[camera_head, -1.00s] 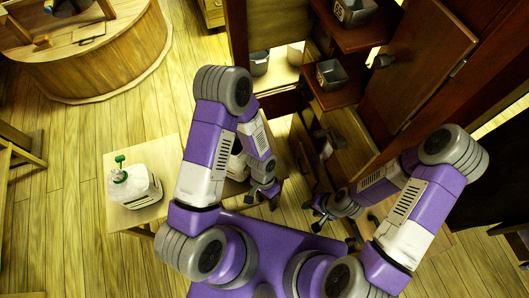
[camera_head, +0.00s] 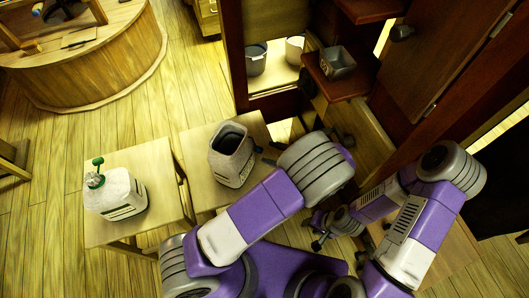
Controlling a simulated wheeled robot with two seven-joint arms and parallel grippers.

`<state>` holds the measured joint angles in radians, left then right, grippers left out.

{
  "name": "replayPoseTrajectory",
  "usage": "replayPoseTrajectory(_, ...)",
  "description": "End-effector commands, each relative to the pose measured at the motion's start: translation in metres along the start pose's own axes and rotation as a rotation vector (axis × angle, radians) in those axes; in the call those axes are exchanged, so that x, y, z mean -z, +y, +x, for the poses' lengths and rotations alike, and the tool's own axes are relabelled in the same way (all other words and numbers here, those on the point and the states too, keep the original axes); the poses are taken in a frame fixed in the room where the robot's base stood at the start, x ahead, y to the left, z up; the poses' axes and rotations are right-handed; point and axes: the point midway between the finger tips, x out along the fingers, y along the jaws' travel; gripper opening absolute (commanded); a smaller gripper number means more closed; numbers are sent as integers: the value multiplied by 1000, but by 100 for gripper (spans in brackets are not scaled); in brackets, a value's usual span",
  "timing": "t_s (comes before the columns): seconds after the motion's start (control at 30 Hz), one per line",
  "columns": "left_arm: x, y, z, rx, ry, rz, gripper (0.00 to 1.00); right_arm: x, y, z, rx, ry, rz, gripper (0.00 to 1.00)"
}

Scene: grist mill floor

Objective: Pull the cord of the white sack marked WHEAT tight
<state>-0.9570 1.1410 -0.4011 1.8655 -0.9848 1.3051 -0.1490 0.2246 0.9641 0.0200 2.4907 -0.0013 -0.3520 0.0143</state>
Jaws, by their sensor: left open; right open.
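A white sack (camera_head: 118,197) with a green cord and toggle at its neck stands on the left pale wooden table. A second whitish sack (camera_head: 232,160) with a wide open, dark mouth stands on the table to its right. Both have dark print on the front, too small to read, so I cannot tell which is marked WHEAT. My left gripper (camera_head: 265,155) is open just right of the open sack, mostly hidden behind my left arm's elbow; I cannot tell whether it touches the sack. My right gripper (camera_head: 319,232) is open and empty, low in front of my body, away from both sacks.
Two pails (camera_head: 256,60) stand on a pale surface behind. A brown shelf (camera_head: 340,88) with a grey bin (camera_head: 337,63) and a wooden cabinet door (camera_head: 440,60) rise at the right. A round wooden platform (camera_head: 90,65) is far left.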

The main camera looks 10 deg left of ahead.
Motion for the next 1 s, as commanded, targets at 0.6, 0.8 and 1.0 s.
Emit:
replayPoseTrajectory(0.6,1,1,36,-2,2,1,47,0,4,11,0,0,0,41)
replayPoseTrajectory(0.8,1,1,36,-2,2,1,16,0,4,12,0,0,0,41)
replayPoseTrajectory(1.0,1,1,36,-2,3,2,0,0,4,12,0,0,0,41)
